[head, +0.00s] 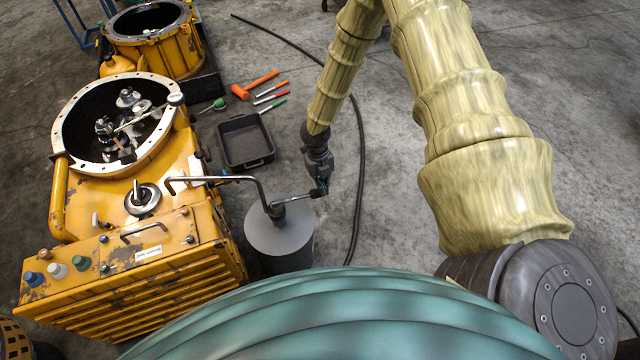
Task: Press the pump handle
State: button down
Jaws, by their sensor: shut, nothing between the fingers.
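The pump is a grey round drum (280,238) standing on the floor, with a bent grey pipe (235,179) running from its top to the left over the yellow housing. The pump handle (298,199) is a short dark lever reaching from the pump top up and right. My gripper (322,187) points down at the handle's outer end, shut with nothing between the fingers. It overlaps the handle tip in the picture; I cannot tell whether it touches it.
A black tray (244,162) and several hand tools (255,85) lie on the floor. A black cable (361,150) runs past the pump. Floor on the right is clear.

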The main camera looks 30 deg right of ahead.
jog(key=w+d+r, duration=0.1)
jog(key=d+r, duration=0.2)
jog(key=r, duration=0.8)
jog(key=shift+w+d+p, duration=0.15)
jog(key=shift+d+p, duration=0.1)
jog(key=shift+p, duration=0.05)
jog(key=shift+f, duration=0.15)
dwell(0.4)
